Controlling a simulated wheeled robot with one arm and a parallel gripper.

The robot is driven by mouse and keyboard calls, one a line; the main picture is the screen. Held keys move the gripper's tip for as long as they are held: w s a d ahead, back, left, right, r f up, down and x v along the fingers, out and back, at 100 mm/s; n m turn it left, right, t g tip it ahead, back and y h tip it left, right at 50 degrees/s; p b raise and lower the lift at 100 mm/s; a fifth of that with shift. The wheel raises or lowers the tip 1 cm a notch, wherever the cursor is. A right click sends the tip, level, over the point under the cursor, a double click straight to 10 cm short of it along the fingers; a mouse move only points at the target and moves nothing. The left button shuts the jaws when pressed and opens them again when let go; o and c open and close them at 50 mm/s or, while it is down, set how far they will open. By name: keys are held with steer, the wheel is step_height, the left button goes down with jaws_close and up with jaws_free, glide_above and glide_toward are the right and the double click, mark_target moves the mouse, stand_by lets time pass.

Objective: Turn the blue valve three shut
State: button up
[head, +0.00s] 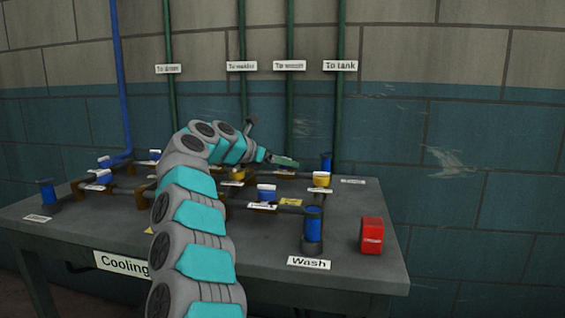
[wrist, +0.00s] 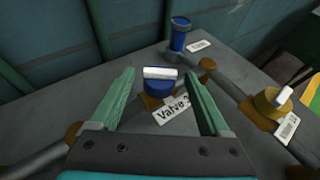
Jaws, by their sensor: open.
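In the wrist view, a blue valve (wrist: 159,87) with a white bar handle (wrist: 160,72) on top stands ahead of my gripper (wrist: 158,75). A tag reading "Valve 3" (wrist: 172,108) lies in front of it. The green fingers are spread, one on each side of the valve in the picture, and nothing is clamped. I cannot tell how far the valve is beyond the fingertips. The bar lies nearly level across the picture, at an angle to the pipe. In the head view, my gripper (head: 285,161) is over the back right of the table; I cannot pick out valve three there.
A yellow valve (wrist: 270,102) stands to the right and a blue post (wrist: 180,33) beyond. In the head view, another blue valve (head: 266,191), a blue post (head: 313,225) and a red block (head: 371,235) stand on the grey table (head: 340,262). Wall pipes (head: 340,115) rise behind.

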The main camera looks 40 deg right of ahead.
steer(key=b+v, duration=0.1)
steer(key=v, duration=0.6)
steer(key=shift+a, duration=0.3)
steer(key=shift+r, duration=0.1)
